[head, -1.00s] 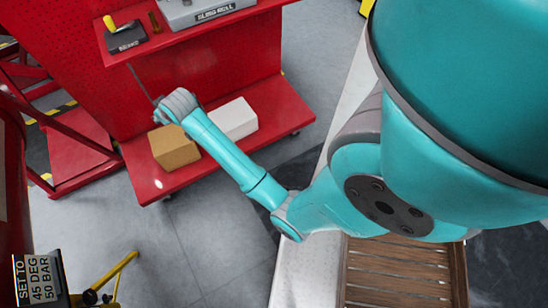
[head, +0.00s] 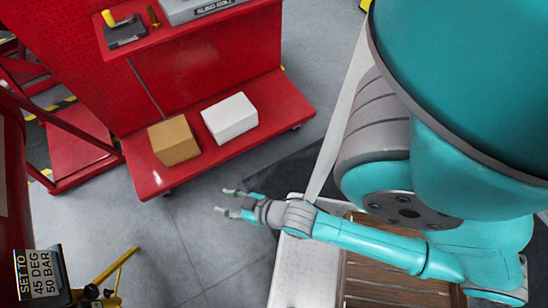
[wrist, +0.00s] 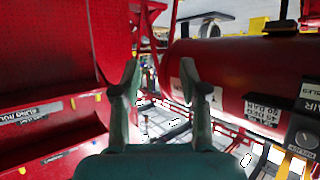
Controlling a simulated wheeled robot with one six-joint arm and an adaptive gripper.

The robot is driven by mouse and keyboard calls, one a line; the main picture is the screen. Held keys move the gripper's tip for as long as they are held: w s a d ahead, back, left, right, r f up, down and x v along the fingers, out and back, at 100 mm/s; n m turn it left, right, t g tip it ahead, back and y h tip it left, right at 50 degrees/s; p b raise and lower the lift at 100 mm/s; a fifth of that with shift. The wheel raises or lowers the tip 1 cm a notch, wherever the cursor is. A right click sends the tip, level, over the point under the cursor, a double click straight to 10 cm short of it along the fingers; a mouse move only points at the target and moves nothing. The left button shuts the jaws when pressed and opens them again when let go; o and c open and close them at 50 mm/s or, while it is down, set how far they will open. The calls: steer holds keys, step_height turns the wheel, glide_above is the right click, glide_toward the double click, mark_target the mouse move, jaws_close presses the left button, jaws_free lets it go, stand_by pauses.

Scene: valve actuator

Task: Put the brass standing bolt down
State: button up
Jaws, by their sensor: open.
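The brass bolt (head: 153,17) is a small, thin upright piece on the red upper shelf in the head view, right of a dark block with a yellow knob. My gripper (head: 225,201) is well away from it, below and right of the shelf unit, over the grey floor. Its two fingers are spread apart with nothing between them. The wrist view also shows the open gripper (wrist: 158,75), empty. I cannot make out the bolt in the wrist view.
The dark block (head: 126,37) and a grey box (head: 195,8) share the upper shelf. A brown box (head: 174,141) and a white box (head: 229,118) sit on the lower shelf (head: 275,105). A red tank (wrist: 235,75) fills the right of the wrist view.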

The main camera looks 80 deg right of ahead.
steer(key=s+a+r+n+t+y, duration=0.1)
steer(key=s+a+r, duration=0.3)
steer(key=s+r, duration=0.8)
steer(key=shift+s+a+n+t+y, duration=0.2)
steer(key=shift+s+n+t+y, duration=0.3)
steer(key=shift+s, duration=0.45)
steer(key=shift+r, duration=0.1)
